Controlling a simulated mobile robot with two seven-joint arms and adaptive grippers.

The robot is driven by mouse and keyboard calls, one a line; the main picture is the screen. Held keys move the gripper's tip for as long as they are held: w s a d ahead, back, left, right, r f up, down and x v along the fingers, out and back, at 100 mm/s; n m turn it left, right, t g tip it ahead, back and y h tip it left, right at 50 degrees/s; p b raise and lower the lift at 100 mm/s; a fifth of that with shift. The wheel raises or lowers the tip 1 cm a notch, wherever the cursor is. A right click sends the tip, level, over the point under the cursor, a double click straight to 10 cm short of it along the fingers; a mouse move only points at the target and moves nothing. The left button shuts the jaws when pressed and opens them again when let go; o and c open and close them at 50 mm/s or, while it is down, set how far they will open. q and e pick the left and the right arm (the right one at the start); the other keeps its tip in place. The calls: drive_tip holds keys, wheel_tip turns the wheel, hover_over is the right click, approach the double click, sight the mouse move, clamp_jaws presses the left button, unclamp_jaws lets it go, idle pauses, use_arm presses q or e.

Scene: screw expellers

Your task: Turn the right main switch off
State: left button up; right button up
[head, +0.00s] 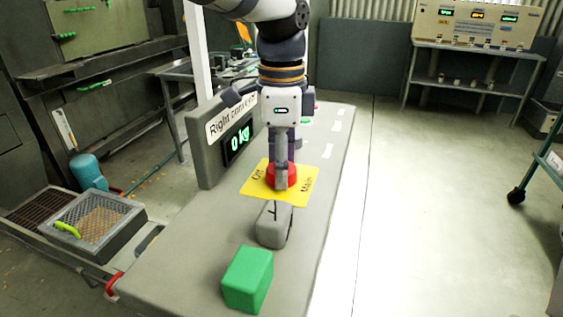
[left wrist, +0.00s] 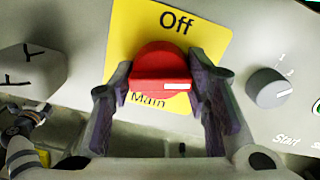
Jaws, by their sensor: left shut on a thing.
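The right main switch is a red knob (head: 283,184) on a yellow plate (head: 257,188) marked Off and Main, on the grey console below the "Right conveyor" sign (head: 231,118). My left gripper (head: 281,168) comes down from above and is shut on the knob. In the left wrist view my left gripper's fingers (left wrist: 168,96) sit on both sides of the red knob (left wrist: 160,62), with the yellow plate (left wrist: 200,35) behind. The knob's white mark lies toward the right in that view, while the word Off is above the knob. My right gripper is not in view.
A grey block-shaped control (head: 274,223) and a green block (head: 248,279) stand nearer on the console (head: 317,180). In the left wrist view a grey dial (left wrist: 267,88) sits right of the plate near the word Start. Open floor lies right of the console.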

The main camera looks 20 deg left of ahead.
use_arm(q)
drive_tip(key=n, duration=0.3)
drive_tip(key=shift+n, duration=0.4)
drive_tip(key=n, duration=0.3)
drive_tip(key=shift+n, duration=0.3)
drive_tip(key=n, duration=0.3)
drive_tip(key=shift+n, duration=2.1)
drive_tip(key=o, duration=1.2)
wheel_tip(320, 180, up, 12)
